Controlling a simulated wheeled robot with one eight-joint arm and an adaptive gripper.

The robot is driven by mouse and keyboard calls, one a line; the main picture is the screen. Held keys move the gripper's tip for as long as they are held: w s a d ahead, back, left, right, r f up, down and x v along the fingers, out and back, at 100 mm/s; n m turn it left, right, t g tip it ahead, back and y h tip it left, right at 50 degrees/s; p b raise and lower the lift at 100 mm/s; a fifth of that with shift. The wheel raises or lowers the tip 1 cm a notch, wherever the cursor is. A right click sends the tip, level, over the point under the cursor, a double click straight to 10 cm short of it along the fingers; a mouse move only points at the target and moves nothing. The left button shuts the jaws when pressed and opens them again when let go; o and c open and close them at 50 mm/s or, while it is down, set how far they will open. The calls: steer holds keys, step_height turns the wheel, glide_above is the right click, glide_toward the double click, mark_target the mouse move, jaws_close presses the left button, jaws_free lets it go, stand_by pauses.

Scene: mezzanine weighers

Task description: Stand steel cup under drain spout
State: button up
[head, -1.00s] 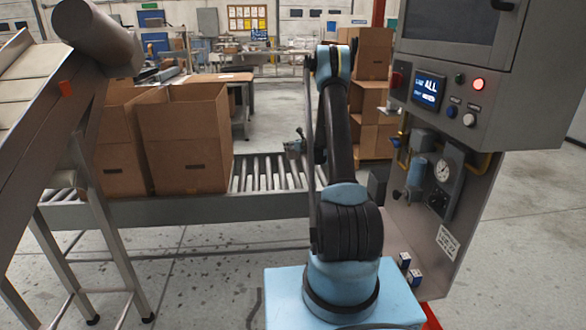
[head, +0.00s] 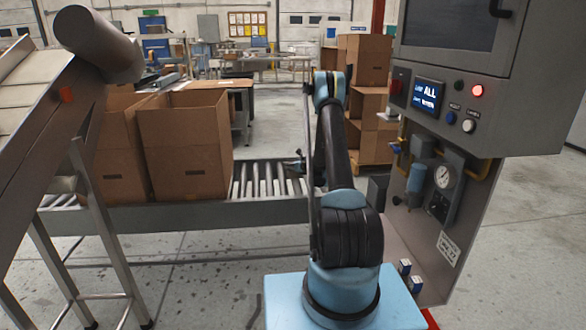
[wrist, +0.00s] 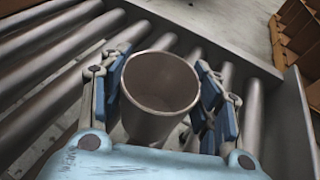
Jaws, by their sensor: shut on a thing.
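The steel cup (wrist: 160,95) is grey, open-topped and looks empty in the wrist view. My gripper (wrist: 163,90) is shut on it, with blue finger pads on its left and right sides. The rollers show beneath the cup; I cannot tell how high it is above them. In the head view my gripper (head: 297,165) is small, by the conveyor and partly behind my arm; the cup is not clear there. I cannot make out the drain spout for sure; a blue-bowled unit (head: 415,182) with yellow pipe is on the grey machine at right.
The roller conveyor (head: 180,217) crosses behind my arm, with open cardboard boxes (head: 185,135) on its left. The grey machine cabinet (head: 500,95) stands close at right, with a pressure gauge (head: 444,177). A metal chute (head: 45,130) stands at left. Stacked boxes (head: 368,60) are behind.

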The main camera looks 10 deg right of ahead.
steer(key=o, duration=1.2)
